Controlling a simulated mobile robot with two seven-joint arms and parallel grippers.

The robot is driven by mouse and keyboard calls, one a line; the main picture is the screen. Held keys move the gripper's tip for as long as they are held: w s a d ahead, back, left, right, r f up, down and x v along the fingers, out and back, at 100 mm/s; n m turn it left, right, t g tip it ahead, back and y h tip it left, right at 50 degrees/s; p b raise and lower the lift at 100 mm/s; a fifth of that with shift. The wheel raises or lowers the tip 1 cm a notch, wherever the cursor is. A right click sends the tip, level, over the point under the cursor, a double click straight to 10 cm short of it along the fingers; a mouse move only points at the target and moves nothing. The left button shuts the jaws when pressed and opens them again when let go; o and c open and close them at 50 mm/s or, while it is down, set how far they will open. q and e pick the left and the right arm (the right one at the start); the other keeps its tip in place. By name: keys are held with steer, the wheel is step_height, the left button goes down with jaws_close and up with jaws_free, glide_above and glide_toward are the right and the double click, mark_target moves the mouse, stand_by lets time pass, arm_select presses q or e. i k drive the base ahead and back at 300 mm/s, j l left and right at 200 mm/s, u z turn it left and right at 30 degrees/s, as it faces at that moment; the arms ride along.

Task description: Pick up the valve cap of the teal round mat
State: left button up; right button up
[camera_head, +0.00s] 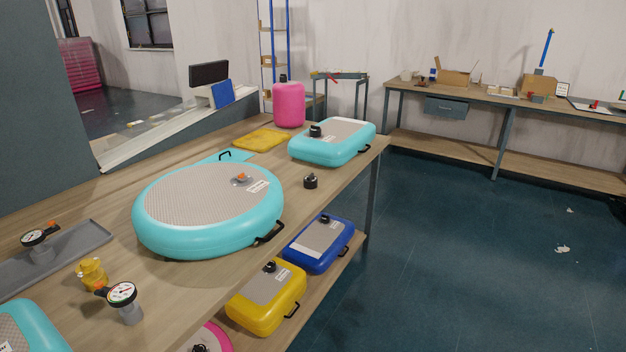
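The teal round mat (160,226) lies flat on the wooden workbench, with a grey textured top and black handles at its rim. Its valve (240,179) shows on top, with an orange centre and no black cap over it. A small black cap (310,181) sits on the bench just right of the mat, apart from it, near the bench's right edge. I cannot tell for sure that this cap belongs to the round mat. Neither of my grippers is in view.
Pressure gauges (122,293), a yellow fitting (92,273) and a grey tray (85,243) are front left. Blue (328,258) and yellow (262,316) mats lie below.

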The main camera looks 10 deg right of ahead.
mark_target(310, 182)
steer(key=i+l, duration=0.5)
steer(key=l, duration=0.15)
steer(key=i+l, duration=0.45)
steer(key=l, duration=0.2)
steer(key=i+l, duration=0.5)
steer(key=l, duration=0.15)
steer(key=i+l, duration=0.5)
steer(key=l, duration=0.15)
